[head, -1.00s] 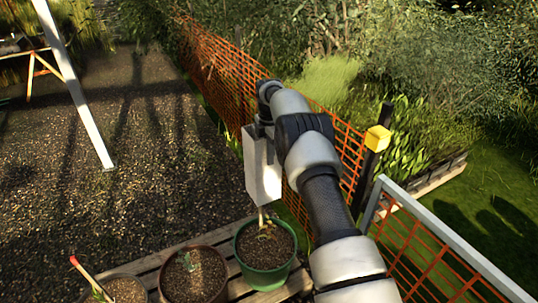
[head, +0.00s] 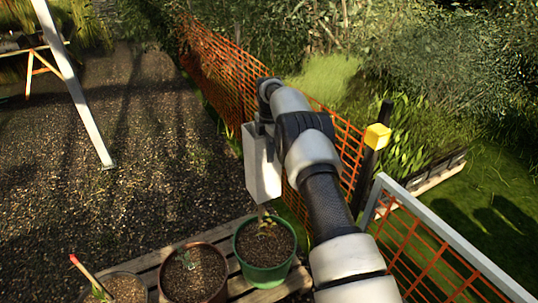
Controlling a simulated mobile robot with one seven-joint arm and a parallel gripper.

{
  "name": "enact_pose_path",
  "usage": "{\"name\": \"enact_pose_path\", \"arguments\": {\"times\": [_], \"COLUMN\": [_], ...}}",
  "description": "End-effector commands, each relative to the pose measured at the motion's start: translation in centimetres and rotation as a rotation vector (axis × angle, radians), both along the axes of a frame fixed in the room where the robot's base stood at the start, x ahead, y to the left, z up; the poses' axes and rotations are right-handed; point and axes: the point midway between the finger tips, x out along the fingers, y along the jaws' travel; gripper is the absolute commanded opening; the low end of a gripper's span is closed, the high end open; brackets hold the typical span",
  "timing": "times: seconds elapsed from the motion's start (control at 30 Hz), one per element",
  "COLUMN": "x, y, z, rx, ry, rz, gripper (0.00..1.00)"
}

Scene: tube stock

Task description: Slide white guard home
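The white guard (head: 262,168) is a square-sided tube. It hangs upright from the end of my arm, its lower end above the green pot (head: 264,274). My gripper (head: 260,129) is at the guard's top and appears shut on it, though my wrist partly hides the fingers. A thin pale stem or stake (head: 262,212) shows between the guard's lower end and the soil, where small yellowish leaves stand. Whether it enters the guard is hidden.
A brown pot (head: 192,284) with a seedling and another pot (head: 125,288) with a red-tipped stick stand to the left on a slatted wooden bench (head: 228,234). Orange mesh fence (head: 215,75) runs behind. A yellow-capped post (head: 377,137) and a grey-framed mesh panel (head: 450,235) stand right.

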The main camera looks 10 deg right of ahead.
Motion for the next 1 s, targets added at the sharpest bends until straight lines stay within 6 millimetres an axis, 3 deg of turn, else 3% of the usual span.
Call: {"name": "enact_pose_path", "arguments": {"times": [0.57,1.0], "x": [0.0,-0.1], "y": [0.0,0.0], "z": [-1.8,-2.0], "rx": [0.000,0.000], "ry": [0.000,0.000], "rz": [0.000,0.000], "gripper": [0.00,0.00]}}
